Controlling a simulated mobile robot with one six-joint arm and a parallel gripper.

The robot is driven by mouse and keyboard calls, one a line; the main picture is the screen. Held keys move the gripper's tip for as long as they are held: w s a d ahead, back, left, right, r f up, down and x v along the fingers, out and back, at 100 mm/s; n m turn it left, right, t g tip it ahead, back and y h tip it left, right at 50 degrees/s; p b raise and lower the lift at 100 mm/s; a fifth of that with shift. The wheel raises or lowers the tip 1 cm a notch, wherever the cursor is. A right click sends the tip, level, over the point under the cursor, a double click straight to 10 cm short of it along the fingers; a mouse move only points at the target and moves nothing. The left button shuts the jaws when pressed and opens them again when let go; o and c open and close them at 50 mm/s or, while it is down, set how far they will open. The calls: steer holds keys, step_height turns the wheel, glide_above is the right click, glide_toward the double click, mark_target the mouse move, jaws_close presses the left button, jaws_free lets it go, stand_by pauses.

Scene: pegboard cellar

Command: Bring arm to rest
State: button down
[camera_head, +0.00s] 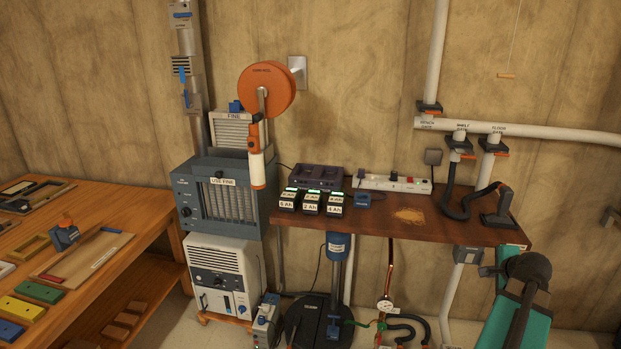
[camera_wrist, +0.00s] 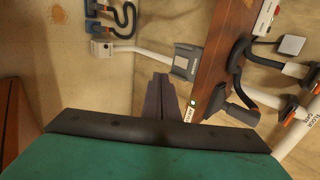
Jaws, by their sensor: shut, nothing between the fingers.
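My gripper (camera_wrist: 162,80) shows in the wrist view as dark grey fingers close together, with nothing between them. They point away from the teal and black body of my arm, which fills the bottom of that view. In the head view, my teal and black arm is at the lower right, in front of the right end of the dark wooden shelf (camera_head: 455,231). The fingers cannot be made out there. In the wrist view the shelf edge (camera_wrist: 222,60) runs close to the right of the fingers; whether they touch it I cannot tell.
A black hose nozzle (camera_head: 498,207) stands at the shelf's right end. White pipes (camera_head: 540,133) run along the wall. A workbench (camera_head: 115,215) is at the left. A gauge and hoses are below the shelf.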

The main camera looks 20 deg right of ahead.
steer(key=w+a+f+n+y, duration=0.2)
steer(key=w+a+f, duration=0.45)
steer(key=a, duration=0.25)
steer(key=w+a+f+n+y, duration=0.1)
steer(key=w+a+f+y, duration=0.1)
steer(key=w+a+f, duration=0.5)
steer(key=w+a+f+n+g+y, duration=0.25)
steer(key=a+f, duration=0.45)
steer(key=a, duration=0.5)
steer(key=w+a+f+n+g+y, duration=0.1)
steer(key=a+f+n, duration=0.2)
steer(key=a+f, duration=0.7)
steer(key=s+a+f+n+g, duration=0.2)
steer(key=s+a+f, duration=0.15)
steer(key=a, duration=0.35)
steer(key=s+a+f+n+g, duration=0.1)
steer(key=s+a+f+n, duration=0.2)
steer(key=a, duration=0.4)
steer(key=s+a+f+n+g, duration=0.1)
steer(key=s+a+f+g, duration=0.15)
steer(key=s+a, duration=0.3)
steer(key=s+a+f+n+g+h, duration=0.1)
steer(key=s+f+n+g, duration=0.1)
steer(key=s+n, duration=0.3)
steer(key=s+a+f+n+g+h, duration=0.1)
steer(key=s+n, duration=0.4)
steer(key=s, duration=0.7)
steer(key=shift+a+f+g, duration=0.5)
steer(key=shift+a+f, duration=0.05)
steer(key=shift+f, duration=0.5)
